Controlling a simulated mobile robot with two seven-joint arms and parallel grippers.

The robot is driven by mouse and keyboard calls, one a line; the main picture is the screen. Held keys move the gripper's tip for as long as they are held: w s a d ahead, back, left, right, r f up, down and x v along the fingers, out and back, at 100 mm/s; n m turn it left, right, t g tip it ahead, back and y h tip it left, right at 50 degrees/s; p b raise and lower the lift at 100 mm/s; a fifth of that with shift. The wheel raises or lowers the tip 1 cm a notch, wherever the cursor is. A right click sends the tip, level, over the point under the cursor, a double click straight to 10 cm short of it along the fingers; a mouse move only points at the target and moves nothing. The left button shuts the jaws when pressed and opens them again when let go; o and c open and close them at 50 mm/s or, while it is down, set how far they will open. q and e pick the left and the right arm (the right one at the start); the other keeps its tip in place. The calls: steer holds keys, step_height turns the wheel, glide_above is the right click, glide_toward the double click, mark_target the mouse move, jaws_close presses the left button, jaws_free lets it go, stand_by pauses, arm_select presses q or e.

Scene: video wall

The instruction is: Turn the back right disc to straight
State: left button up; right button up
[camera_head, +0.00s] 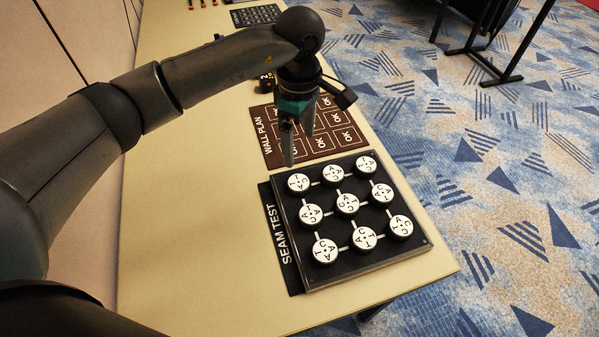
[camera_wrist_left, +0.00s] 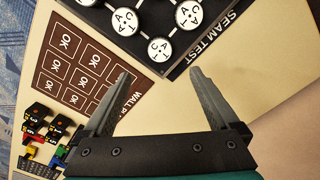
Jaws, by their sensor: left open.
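The black disc board (camera_head: 416,252) lies on the table with its SEAM TEST label along its left side. It carries three rows of white lettered discs. The back right disc (camera_head: 366,164) sits at the board's far right corner; its exact turn is too small to read. In the left wrist view the discs are at the top edge, the nearest being the back left disc (camera_wrist_left: 160,49). My left gripper (camera_head: 298,146) is open and empty, pointing down above the table near the back left corner of the board, apart from every disc. My right gripper is not in view.
The brown WALL PLAN sheet (camera_head: 264,133) with OK squares lies behind the board. Small coloured pieces (camera_wrist_left: 45,135) lie beyond it in the left wrist view. The table (camera_head: 200,230) is bare left of the board; its right edge runs close by the board.

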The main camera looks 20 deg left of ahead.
arm_select(q)
glide_above(299, 182)
steer(key=f, duration=0.3)
steer(key=f+b, duration=0.1)
steer(key=f, duration=0.2)
steer(key=shift+s+d+f, duration=0.1)
steer(key=shift+s, duration=0.1)
step_height(299, 182, down, 6)
steer(key=shift+w+r+b, duration=0.1)
steer(key=shift+r+b, duration=0.05)
steer(key=shift+b, duration=0.35)
steer(key=shift+f, duration=0.6)
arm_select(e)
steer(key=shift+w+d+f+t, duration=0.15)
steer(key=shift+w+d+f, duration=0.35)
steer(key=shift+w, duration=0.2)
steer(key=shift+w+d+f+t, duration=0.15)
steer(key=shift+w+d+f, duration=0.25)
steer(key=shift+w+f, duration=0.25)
arm_select(q)
steer(key=shift+c, duration=0.2)
steer(key=c, duration=1.3)
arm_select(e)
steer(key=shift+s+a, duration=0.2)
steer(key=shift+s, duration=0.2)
arm_select(q)
steer(key=shift+n, duration=0.3)
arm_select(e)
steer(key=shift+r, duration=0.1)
